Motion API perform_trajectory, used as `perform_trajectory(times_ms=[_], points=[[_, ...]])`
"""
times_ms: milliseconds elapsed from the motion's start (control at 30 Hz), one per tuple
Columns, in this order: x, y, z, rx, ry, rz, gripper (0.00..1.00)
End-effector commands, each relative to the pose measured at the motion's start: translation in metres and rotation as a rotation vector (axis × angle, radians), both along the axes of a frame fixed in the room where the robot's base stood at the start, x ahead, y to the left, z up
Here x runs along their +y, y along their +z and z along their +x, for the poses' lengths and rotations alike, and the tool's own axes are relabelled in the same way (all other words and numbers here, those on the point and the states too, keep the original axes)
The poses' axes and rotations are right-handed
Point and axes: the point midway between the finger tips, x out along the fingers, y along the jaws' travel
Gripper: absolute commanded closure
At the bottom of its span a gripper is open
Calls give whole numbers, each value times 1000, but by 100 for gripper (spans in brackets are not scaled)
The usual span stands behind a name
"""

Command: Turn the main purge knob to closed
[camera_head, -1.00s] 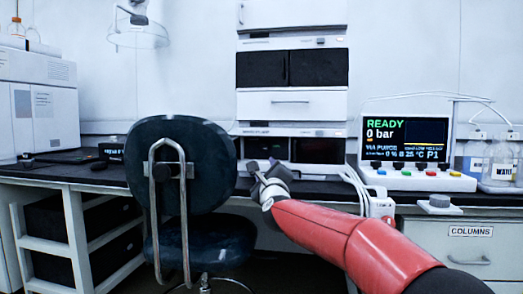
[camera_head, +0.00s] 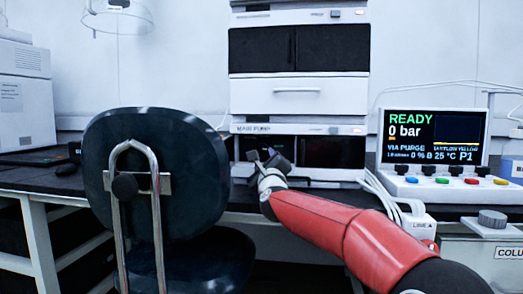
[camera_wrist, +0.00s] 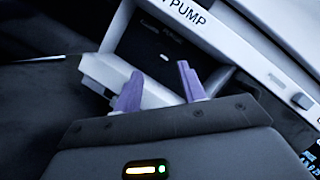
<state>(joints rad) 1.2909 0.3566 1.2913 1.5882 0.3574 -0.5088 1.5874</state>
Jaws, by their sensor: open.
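The main pump (camera_head: 345,130) is the lowest white module of the stack, with a dark front, in the head view. My gripper (camera_head: 264,157) is in front of its lower front, left of centre. In the wrist view my gripper (camera_wrist: 160,80) is open and empty, with two purple fingers pointing at the pump's front (camera_wrist: 170,60). The word PUMP shows at the top there. I cannot make out the main purge knob on the pump; it may be hidden behind my gripper. The screen (camera_head: 434,138) reads READY, 0 bar, VIA PURGE.
A dark chair (camera_head: 160,165) stands in front of the bench at left. A grey round knob (camera_head: 492,217) sits on a white base at the bench's right edge. White tubes and a small white box (camera_head: 418,226) are right of the pump. Buttons (camera_head: 455,171) line the screen's base.

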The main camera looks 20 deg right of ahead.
Motion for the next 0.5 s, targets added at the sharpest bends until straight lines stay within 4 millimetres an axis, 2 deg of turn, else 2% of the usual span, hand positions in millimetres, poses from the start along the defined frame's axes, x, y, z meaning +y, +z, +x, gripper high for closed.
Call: perform_trajectory(times_ms=[167, 500], points=[[-4, 6, 15, -3, 4, 4, 59], [-18, 20, 57, -1, 2, 3, 59]])
